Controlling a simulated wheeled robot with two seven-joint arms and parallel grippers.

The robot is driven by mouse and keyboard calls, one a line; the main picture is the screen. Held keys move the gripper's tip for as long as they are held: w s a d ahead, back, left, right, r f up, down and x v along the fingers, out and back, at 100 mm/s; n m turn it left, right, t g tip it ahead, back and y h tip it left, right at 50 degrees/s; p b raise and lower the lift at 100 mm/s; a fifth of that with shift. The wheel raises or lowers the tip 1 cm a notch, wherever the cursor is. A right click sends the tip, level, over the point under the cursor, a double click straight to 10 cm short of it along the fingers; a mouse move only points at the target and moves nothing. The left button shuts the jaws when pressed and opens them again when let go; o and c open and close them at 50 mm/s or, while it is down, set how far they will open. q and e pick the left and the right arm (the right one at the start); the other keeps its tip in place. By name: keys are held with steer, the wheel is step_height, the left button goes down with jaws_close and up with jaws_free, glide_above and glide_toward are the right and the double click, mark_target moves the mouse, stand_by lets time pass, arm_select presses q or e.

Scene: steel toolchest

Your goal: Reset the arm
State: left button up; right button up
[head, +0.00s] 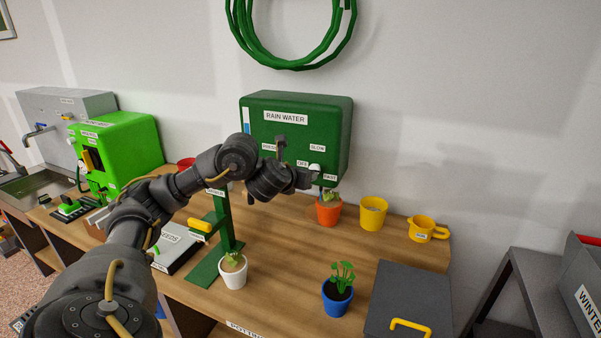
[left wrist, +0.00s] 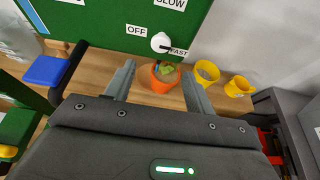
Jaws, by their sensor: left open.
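My left arm reaches in from the left in the head view, across the wooden bench. Its gripper (head: 300,178) is in front of the green rain water box (head: 330,120), near the white knob (head: 315,168). In the left wrist view the two fingers (left wrist: 160,85) are apart and nothing is between them in their grip. The white knob (left wrist: 161,42) shows clear of the fingers, its dark pointer towards the FAST label. An orange pot (left wrist: 165,80) with a plant stands on the bench beyond the fingertips. My right gripper is not in view.
A yellow pot (head: 373,212) and a yellow jug (head: 425,230) stand right of the orange pot (head: 328,212). A white pot (head: 233,275) and a blue pot (head: 338,298) are nearer. A green stand (head: 222,220) rises under my arm. A grey lidded box (head: 405,290) lies front right.

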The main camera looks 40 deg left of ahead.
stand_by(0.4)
arm_select(q)
steer(key=s+d+f+n+g+h, duration=0.15)
steer(key=s+d+f+n, duration=0.35)
steer(key=d+f, duration=0.6)
steer(key=s+d+f+n+h, duration=0.3)
steer(key=d+f+n, duration=0.4)
steer(key=d+f, duration=0.35)
steer(key=s+d+f+n+g, duration=0.1)
steer(key=s+f+n+g, duration=0.1)
steer(key=s+f+n, duration=0.5)
steer(key=s+d+f+n+g, duration=0.1)
steer(key=s+n+g, duration=0.3)
steer(key=s, duration=0.6)
steer(key=s+d+f+n+g, duration=0.1)
steer(key=s+f+n, duration=0.4)
steer(key=s+n, duration=0.3)
step_height(320, 180, down, 26)
steer(key=s+m+g+b, duration=0.1)
steer(key=s+g, duration=0.1)
steer(key=s, duration=0.1)
steer(key=s+a+f+g, duration=0.1)
steer(key=s+a+f, duration=0.2)
steer(key=s+f, duration=1.3)
steer(key=shift+s+f+b, duration=0.15)
steer(key=shift+f+b, duration=0.3)
steer(key=shift+f, duration=0.3)
